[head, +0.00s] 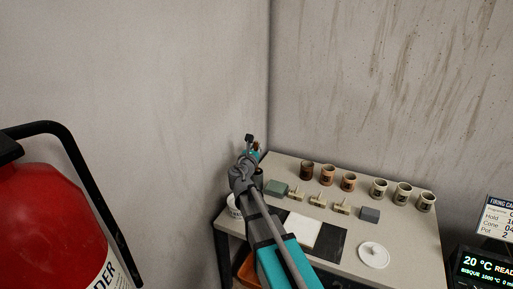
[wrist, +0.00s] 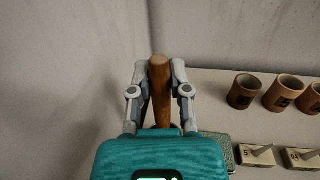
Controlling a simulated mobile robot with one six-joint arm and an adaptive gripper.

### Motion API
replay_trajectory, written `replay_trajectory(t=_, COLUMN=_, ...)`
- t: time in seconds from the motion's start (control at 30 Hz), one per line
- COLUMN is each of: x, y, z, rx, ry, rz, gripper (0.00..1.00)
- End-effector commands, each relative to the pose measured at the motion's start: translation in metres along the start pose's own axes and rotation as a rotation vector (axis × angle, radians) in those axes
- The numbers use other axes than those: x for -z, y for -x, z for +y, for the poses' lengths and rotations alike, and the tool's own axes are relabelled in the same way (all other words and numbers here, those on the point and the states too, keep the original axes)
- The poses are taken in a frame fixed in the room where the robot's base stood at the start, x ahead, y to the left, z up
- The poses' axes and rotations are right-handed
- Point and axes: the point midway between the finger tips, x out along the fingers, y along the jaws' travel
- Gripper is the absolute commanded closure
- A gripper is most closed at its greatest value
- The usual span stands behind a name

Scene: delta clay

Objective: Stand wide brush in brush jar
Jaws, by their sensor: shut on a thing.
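My gripper (wrist: 160,75) is shut on a brown wooden handle, which I take for the wide brush (wrist: 160,92). The handle stands between the two fingers in the wrist view; its bristles are hidden. In the head view my gripper (head: 250,141) is small, at the far left corner of the table beside the wall. Several cup-like pots stand at the back of the table, a dark brown one (head: 307,170) at their left end. I cannot tell which vessel is the brush jar. A dark round form by my wrist is partly hidden.
Walls close off the left and back. A red extinguisher (head: 50,225) stands front left.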

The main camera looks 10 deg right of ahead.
Motion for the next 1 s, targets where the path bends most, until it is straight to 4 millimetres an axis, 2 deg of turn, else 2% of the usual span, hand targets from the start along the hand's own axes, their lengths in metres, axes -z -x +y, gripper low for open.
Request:
replay_trajectory(t=0.23, x=-0.0001, y=0.0000, z=0.0002, rx=0.000, ry=0.000, rz=0.000, gripper=1.00)
replay_trajectory(t=0.27, x=-0.0001, y=0.0000, z=0.0002, rx=0.000, ry=0.000, rz=0.000, gripper=0.74)
replay_trajectory(t=0.47, x=-0.0001, y=0.0001, z=0.0001, rx=0.000, ry=0.000, rz=0.000, gripper=0.37)
replay_trajectory(t=1.0, x=-0.0035, y=-0.0001, z=0.0000, rx=0.000, ry=0.000, rz=0.000, gripper=0.36)
